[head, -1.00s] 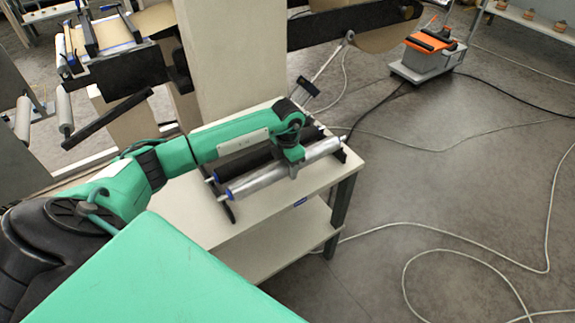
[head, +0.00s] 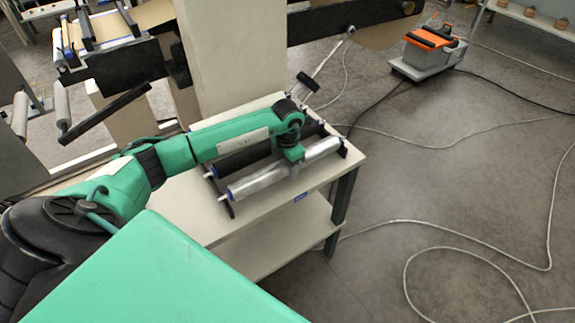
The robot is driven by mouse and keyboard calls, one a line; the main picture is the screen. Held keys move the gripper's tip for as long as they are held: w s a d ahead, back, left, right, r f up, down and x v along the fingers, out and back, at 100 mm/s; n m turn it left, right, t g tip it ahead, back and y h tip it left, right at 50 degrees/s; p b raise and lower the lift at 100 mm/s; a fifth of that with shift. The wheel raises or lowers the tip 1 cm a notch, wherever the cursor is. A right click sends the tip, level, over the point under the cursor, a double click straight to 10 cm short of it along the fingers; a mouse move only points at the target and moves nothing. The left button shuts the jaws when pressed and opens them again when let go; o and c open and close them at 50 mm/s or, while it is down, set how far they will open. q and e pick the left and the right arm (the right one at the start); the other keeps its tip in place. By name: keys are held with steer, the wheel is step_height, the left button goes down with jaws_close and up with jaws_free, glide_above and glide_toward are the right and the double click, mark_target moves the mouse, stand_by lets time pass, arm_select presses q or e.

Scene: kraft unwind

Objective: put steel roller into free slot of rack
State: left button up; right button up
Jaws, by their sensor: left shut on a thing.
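The steel roller (head: 262,181) is a silver cylinder with a blue ring and a thin pin at its left end. It lies along the front of the rack (head: 230,208) on the table, roughly parallel to a black roller (head: 250,157) behind it. My left gripper (head: 293,164) comes down from above and is shut on the steel roller near its middle; its fingers are mostly hidden. The roller's ends are at the rack's dark end brackets; I cannot tell whether they rest fully in the slot. My right gripper is not in view.
The table (head: 195,215) has a lower shelf (head: 275,245) and bare top to the left of the rack. A beige column (head: 228,60) stands behind it. An orange and grey machine (head: 430,50) and loose cables (head: 460,250) are on the floor at right.

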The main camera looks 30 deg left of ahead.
arm_select(q)
steer(key=shift+f, duration=0.15)
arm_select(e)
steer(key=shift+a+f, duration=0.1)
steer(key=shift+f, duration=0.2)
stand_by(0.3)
arm_select(q)
steer(key=o, duration=1.4)
steer(key=shift+b, duration=0.3)
steer(key=shift+c, duration=0.2)
steer(key=shift+o, duration=0.4)
steer(key=shift+f, duration=0.1)
step_height(320, 180, up, 9)
steer(key=shift+r+b, duration=0.2)
steer(key=shift+b, duration=0.8)
step_height(320, 180, up, 4)
steer(key=shift+r+b, duration=0.25)
steer(key=shift+b, duration=0.05)
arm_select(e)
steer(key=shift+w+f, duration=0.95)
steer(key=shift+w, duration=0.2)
